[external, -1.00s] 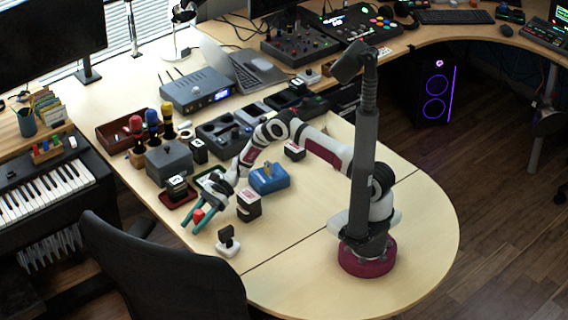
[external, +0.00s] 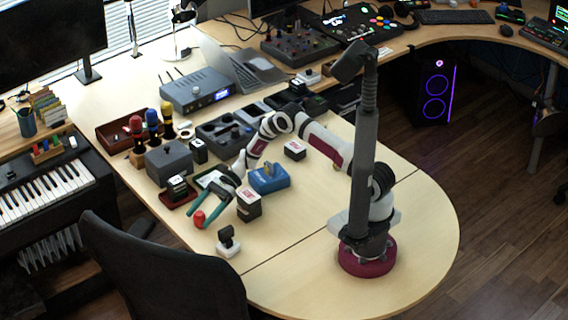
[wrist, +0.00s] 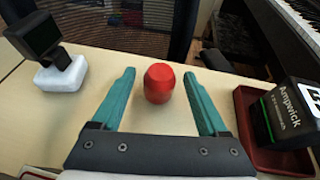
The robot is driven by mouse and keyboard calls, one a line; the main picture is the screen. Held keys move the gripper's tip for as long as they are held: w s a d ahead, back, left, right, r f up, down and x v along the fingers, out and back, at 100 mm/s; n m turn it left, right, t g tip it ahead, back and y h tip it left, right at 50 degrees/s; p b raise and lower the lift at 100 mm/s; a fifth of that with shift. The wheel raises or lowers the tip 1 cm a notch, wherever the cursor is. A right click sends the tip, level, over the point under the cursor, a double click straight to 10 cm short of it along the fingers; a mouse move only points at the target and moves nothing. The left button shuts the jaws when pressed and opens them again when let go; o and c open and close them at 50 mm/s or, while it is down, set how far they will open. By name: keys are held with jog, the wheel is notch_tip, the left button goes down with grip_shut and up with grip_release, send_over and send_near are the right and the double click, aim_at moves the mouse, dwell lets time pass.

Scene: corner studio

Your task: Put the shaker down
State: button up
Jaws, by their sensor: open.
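The shaker is a small red rounded object (wrist: 159,83) standing on the pale table near its edge. It also shows in the external view (external: 199,219). My gripper (wrist: 159,95) is open, with its two teal fingers on either side of the shaker. A gap shows between each finger and the shaker, so neither touches it in the wrist view. In the external view my gripper (external: 207,208) is low over the table, its fingertips around the shaker.
A small black device on a white base (external: 228,242) stands to the right of the shaker. A black-and-white box (external: 249,205) and a blue box (external: 269,179) stand close to my arm. A dark red tray (wrist: 283,160) holds a black box (wrist: 287,115). A chair (external: 160,270) is beyond the edge.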

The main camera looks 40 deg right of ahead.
notch_tip(320, 180, up, 8)
jog(key=d, duration=0.1)
jog(key=s+d+r+n+h, duration=0.55)
jog(key=s+d+r, duration=0.35)
jog(key=s+r, duration=0.25)
jog(key=s+d+r+n+t+h, duration=0.1)
jog(key=s+d+n+h, duration=0.4)
jog(key=s+d, duration=0.9)
jog(key=s+t+h, duration=0.1)
jog(key=s, duration=0.3)
jog(key=shift+d+r, duration=0.15)
jog(key=shift+d, duration=0.25)
